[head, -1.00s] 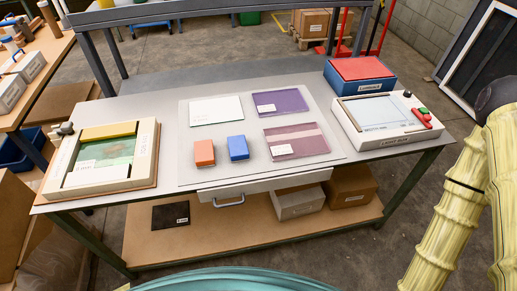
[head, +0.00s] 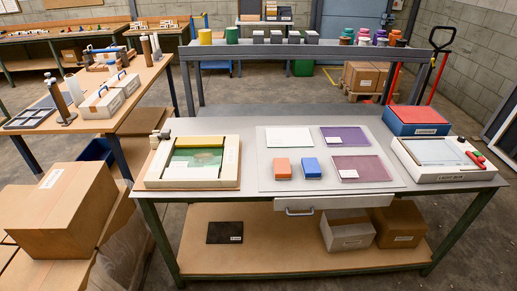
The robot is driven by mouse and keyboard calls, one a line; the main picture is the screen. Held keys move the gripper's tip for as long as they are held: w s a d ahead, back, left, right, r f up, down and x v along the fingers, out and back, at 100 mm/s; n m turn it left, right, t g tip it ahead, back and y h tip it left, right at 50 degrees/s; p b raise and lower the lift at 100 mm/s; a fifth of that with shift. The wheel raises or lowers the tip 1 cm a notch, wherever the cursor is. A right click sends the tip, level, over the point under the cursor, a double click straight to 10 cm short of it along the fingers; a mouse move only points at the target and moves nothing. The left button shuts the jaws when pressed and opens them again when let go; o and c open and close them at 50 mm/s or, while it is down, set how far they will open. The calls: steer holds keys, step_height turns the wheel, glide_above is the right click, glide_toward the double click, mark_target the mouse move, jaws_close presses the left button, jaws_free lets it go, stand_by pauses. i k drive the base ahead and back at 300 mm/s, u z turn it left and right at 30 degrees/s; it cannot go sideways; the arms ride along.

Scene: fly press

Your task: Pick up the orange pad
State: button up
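The orange pad (head: 282,168) is a small block lying on the pale sheet (head: 265,182) in the middle of the grey table. A blue pad (head: 312,167) of like size lies just to its right, with a small gap between them. A white plate (head: 288,140) lies behind the two pads. Nothing covers the orange pad. My gripper is not in view.
A framed tray (head: 150,180) stands left of the sheet. Purple plates (head: 344,135) lie right on it. A light box (head: 470,172) and a red-topped blue box (head: 415,128) stand at the right. Cardboard boxes (head: 65,200) stand left. The table's front edge is clear.

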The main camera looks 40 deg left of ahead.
mark_target(282, 169)
steer(key=k, duration=0.3)
steer(key=u, duration=1.55)
steer(key=i, duration=0.4)
steer(key=z, duration=0.05)
